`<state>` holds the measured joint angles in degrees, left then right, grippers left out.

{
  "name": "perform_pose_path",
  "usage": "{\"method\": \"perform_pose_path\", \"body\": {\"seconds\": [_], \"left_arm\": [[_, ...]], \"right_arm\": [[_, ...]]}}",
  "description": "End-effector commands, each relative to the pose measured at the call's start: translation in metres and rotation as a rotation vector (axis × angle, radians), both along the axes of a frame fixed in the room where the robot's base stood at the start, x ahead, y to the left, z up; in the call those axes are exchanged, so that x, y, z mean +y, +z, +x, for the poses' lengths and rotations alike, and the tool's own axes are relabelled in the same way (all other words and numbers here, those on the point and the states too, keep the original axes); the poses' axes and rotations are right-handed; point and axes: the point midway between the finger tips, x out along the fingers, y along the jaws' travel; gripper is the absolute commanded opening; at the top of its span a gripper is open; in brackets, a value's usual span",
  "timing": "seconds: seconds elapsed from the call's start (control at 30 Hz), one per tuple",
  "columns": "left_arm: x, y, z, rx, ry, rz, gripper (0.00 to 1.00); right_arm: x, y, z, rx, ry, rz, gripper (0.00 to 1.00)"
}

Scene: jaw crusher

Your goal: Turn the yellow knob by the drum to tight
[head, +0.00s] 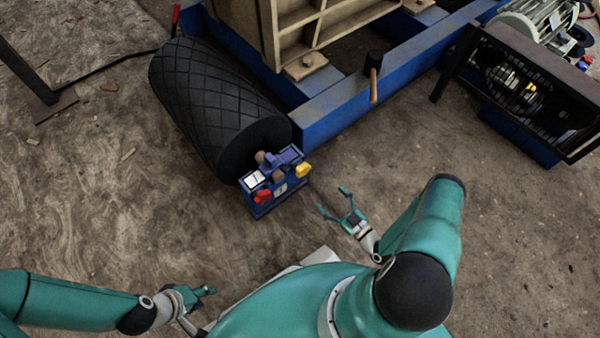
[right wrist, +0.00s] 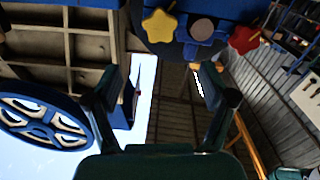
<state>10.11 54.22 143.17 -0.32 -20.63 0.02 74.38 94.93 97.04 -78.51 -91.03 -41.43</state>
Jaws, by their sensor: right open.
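The yellow knob (head: 302,170) sits on the right side of a small blue unit (head: 279,197) at the near end of the black drum (head: 215,105). In the right wrist view the yellow knob (right wrist: 159,25) is star-shaped and shows near the top, left of a red knob (right wrist: 244,39). My right gripper (head: 334,205) is open and empty, to the right of and below the yellow knob, apart from it. Its two fingers (right wrist: 160,90) also show in the right wrist view. My left gripper (head: 207,291) is low at the left; its jaw opening is too small to tell.
The red knob (head: 263,196) is on the unit's left side. A blue frame beam (head: 345,105) runs behind the unit, with a wooden-handled hammer (head: 374,80) by it. A black guarded machine (head: 520,90) stands at the right. The ground between is clear.

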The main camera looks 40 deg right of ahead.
Motion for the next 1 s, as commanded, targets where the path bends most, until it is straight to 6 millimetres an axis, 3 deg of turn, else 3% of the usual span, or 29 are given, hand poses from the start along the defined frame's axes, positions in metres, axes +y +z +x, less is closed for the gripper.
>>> {"method": "perform_pose_path", "body": {"seconds": [0.4,0.6,0.8,1.0], "left_arm": [[0.000,-0.024,0.000,0.000,0.000,0.000,0.40],[0.000,-0.034,0.000,0.000,0.000,0.000,0.40],[0.000,-0.037,0.000,0.000,0.000,0.000,0.40],[0.000,-0.038,0.000,0.000,0.000,0.000,0.40]], "right_arm": [[0.009,-0.002,0.090,-0.001,0.006,-0.001,0.82],[0.011,-0.002,0.124,0.001,0.005,-0.001,0.82],[0.012,-0.001,0.141,0.002,0.002,0.000,0.82],[0.012,0.000,0.144,0.002,0.002,0.002,0.82]]}}
